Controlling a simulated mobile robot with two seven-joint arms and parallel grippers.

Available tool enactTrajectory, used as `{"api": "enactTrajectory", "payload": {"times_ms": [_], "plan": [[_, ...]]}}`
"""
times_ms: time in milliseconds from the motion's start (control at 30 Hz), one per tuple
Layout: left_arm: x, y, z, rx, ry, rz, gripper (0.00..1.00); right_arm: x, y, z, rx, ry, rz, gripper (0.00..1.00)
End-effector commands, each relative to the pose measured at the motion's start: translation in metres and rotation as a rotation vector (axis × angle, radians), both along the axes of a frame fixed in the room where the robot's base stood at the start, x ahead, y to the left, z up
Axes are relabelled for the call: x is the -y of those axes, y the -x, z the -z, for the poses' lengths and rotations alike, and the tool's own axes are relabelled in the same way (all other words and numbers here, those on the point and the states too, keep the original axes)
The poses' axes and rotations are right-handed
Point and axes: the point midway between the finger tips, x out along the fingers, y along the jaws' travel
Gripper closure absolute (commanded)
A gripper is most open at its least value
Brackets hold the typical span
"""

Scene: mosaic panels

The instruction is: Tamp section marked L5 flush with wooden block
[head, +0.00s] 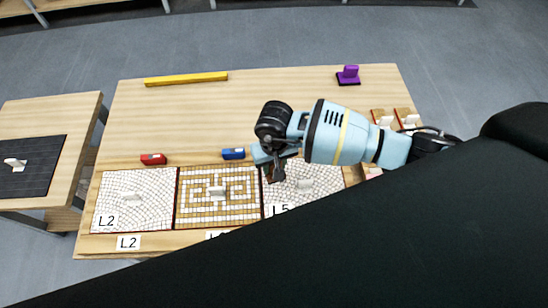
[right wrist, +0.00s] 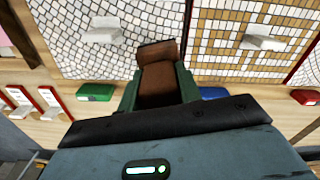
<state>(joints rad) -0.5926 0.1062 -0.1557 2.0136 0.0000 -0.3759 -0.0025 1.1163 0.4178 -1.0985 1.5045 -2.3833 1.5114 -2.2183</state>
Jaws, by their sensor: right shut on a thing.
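The panel marked L5 (head: 287,197) is a pale mosaic section at the right end of the row; in the right wrist view it fills the upper left (right wrist: 70,55). A white piece (head: 305,184) is on its middle. My right gripper (head: 272,168) is over the L5 panel's left side, close to the border with the maze-patterned panel (head: 240,212). It is shut on a brown wooden block (right wrist: 160,78), seen between the fingers in the right wrist view. I cannot tell whether the block touches the tiles. My black body hides the panel's lower right. My left gripper is not in view.
The L2 panel (head: 105,190) is at the left. Red (head: 153,159) and blue (head: 233,154) blocks lie behind the panels; a green one (right wrist: 95,92) shows in the wrist view. A yellow bar (head: 186,79) and purple tool (head: 348,72) lie far back. The table's middle is clear.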

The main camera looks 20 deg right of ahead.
Motion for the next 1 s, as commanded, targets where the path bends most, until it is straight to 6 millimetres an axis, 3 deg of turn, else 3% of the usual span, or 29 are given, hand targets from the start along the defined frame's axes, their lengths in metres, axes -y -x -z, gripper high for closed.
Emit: {"api": "enactTrajectory", "payload": {"times_ms": [300, 1000], "plan": [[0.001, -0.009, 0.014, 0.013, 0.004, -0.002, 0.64, 0.000, 0.000, 0.031, -0.001, 0.000, 0.000, 0.88], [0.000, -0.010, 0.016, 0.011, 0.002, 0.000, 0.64, 0.000, -0.001, 0.033, 0.003, -0.001, 0.001, 0.88]]}}
